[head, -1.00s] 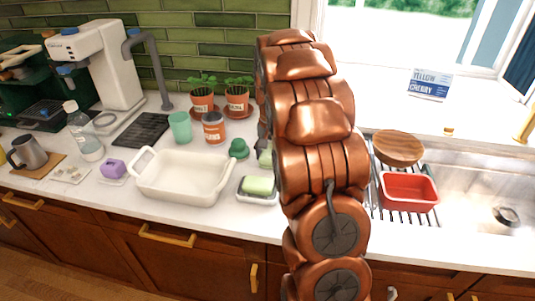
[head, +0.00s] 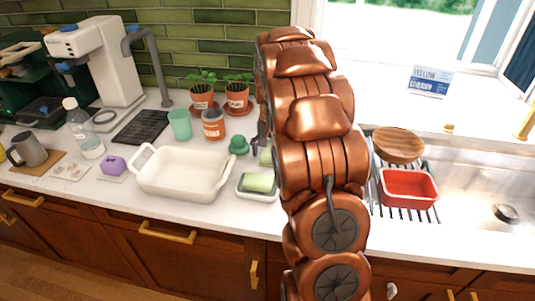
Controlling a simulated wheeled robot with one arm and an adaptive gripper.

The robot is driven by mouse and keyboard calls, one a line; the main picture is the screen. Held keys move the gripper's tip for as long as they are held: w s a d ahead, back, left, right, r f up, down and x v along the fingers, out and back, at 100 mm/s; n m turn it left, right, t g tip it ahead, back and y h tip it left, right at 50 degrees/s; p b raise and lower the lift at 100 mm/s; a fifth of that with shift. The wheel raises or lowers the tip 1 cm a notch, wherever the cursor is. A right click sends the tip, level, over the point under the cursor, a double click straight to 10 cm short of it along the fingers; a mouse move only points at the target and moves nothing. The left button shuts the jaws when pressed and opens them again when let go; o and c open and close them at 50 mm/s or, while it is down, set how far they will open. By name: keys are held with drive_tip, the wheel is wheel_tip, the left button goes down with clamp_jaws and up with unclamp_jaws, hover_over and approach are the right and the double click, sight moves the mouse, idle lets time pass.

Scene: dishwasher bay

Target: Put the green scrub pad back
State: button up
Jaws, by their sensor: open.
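A pale green pad (head: 258,182) lies in a small white dish (head: 257,197) on the counter, just left of my arm. It looks slightly tilted in the dish. A second pale green piece (head: 265,157) shows behind it, partly covered by my arm; I cannot tell which of the two is the scrub pad. My gripper (head: 260,138) shows only as a dark sliver at the left edge of my arm, above and behind the dish. It is open, and most of it is hidden.
A white baking dish (head: 183,196) stands left of the small dish. A dark green knobbed item (head: 239,147), an orange-brown jar (head: 213,126) and a mint cup (head: 180,125) stand behind. Right of my arm, a rack (head: 404,214) holds a red tub (head: 408,201) and wooden bowl (head: 398,157).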

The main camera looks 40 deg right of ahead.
sight(269, 152)
drive_tip(key=shift+w+r, duration=0.1)
drive_tip(key=shift+r, duration=0.5)
wheel_tip(269, 152, up, 11)
drive_tip(key=b, duration=0.2)
drive_tip(key=s+a+n, duration=0.4)
drive_tip(key=s+a, duration=0.8)
drive_tip(key=a, duration=0.3)
drive_tip(key=s+a+f+n+g, duration=0.1)
drive_tip(key=s+a+f, duration=0.3)
drive_tip(key=s, duration=0.6)
drive_tip(key=s+a+f+n, duration=0.4)
drive_tip(key=s+a, duration=0.2)
drive_tip(key=s, duration=0.4)
drive_tip(key=shift+a+n+g, duration=0.25)
drive_tip(key=shift+n+g, duration=0.05)
drive_tip(key=shift+g, duration=0.1)
